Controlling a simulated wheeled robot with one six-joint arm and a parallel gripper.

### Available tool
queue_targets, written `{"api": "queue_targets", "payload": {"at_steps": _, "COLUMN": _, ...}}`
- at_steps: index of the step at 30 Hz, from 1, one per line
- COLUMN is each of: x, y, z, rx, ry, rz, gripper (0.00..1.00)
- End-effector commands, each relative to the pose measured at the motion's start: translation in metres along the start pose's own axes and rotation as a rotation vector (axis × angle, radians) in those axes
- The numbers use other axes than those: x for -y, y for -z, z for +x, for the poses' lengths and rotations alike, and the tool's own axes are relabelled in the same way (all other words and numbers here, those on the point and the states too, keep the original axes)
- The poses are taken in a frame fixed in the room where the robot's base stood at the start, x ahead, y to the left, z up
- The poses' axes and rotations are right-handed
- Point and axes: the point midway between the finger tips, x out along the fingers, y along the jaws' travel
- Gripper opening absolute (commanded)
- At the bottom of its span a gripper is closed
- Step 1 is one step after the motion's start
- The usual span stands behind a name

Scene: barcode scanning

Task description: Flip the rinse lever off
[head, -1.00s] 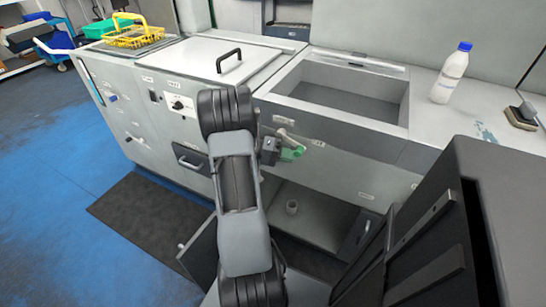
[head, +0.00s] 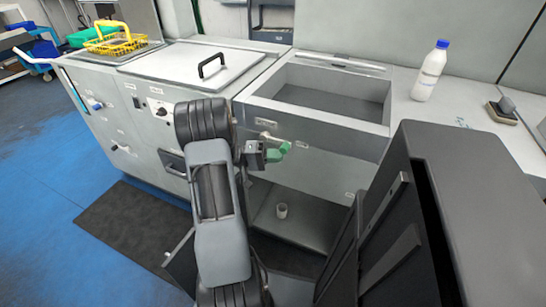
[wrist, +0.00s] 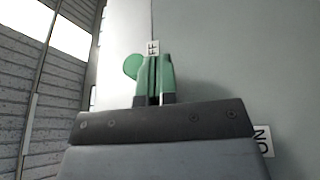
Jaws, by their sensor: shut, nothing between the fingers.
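My gripper (wrist: 155,72) is shut and empty, its two green fingers close together in front of the grey panel. In the wrist view, a rounded green piece (wrist: 131,66) sits against the left finger; it looks like the lever's knob, but whether they touch is unclear. A partly hidden label reading "FF" (wrist: 153,47) is just beyond the fingertips, and an "ON" label (wrist: 263,141) is at lower right. In the head view, my gripper (head: 276,152) is at the cabinet front under the sink, close to a beige fitting (head: 265,137). The lever's shaft is hidden.
The sink basin (head: 330,97) is above the gripper. An open cabinet space with a small cup (head: 281,211) is below. A white bottle (head: 430,72) and a sponge-like block (head: 502,111) stand on the counter at right. A lidded section (head: 200,68) is at left.

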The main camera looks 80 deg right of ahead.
Motion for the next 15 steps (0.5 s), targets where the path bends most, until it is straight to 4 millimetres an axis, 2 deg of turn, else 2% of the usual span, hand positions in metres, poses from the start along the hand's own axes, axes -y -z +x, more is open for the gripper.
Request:
{"api": "queue_targets", "payload": {"at_steps": 8, "x": 0.003, "y": 0.0, "z": -0.001, "rx": -0.001, "ry": 0.001, "rz": 0.0, "gripper": 0.0}}
{"api": "queue_targets", "payload": {"at_steps": 11, "x": 0.012, "y": -0.001, "z": -0.003, "rx": -0.002, "ry": 0.001, "rz": 0.0, "gripper": 0.0}}
{"api": "queue_targets", "payload": {"at_steps": 15, "x": 0.034, "y": -0.003, "z": -0.01, "rx": -0.005, "ry": 0.001, "rz": 0.0, "gripper": 0.0}}
